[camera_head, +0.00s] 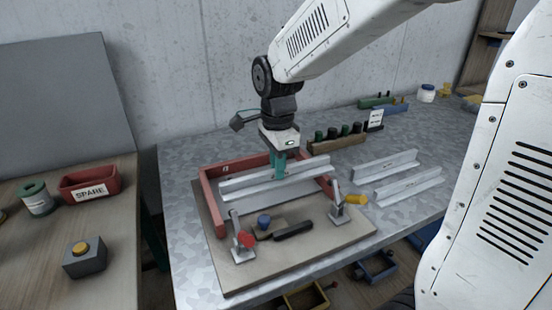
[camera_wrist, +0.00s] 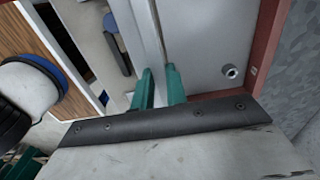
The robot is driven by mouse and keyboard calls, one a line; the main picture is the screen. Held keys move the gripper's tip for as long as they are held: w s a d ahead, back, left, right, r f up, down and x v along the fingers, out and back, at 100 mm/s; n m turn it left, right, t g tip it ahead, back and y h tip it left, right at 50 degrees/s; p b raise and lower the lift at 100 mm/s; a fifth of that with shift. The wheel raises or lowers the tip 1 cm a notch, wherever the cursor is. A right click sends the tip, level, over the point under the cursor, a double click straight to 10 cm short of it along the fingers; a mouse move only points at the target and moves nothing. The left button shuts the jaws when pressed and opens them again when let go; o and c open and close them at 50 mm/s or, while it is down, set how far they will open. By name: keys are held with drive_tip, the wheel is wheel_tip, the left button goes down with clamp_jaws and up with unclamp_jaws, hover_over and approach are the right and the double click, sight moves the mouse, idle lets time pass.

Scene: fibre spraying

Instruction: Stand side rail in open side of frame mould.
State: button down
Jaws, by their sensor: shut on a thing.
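My gripper (camera_head: 279,177) is shut on a long pale metal side rail (camera_head: 242,189), gripping it near its middle with green fingers. In the wrist view the fingers (camera_wrist: 160,88) straddle the rail (camera_wrist: 147,32). The red frame mould (camera_head: 237,166) lies on a board, with red bars at the back, left and right and its front side open. The held rail spans across the frame, seen over its inner area; whether it touches the mould floor cannot be told. The red bar also shows at the right of the wrist view (camera_wrist: 265,50).
A red-tipped clamp (camera_head: 241,243) and a yellow-tipped clamp (camera_head: 340,210) stand at the front of the board (camera_head: 310,254). A black bar (camera_head: 293,230) and blue knob (camera_head: 263,221) lie between them. Two similar rails (camera_head: 385,167) (camera_head: 408,180) lie to the right on the metal table.

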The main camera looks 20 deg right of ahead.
drive_tip(key=shift+f, duration=4.55)
drive_tip(key=shift+f, duration=0.2)
drive_tip(key=c, duration=1.3)
unclamp_jaws()
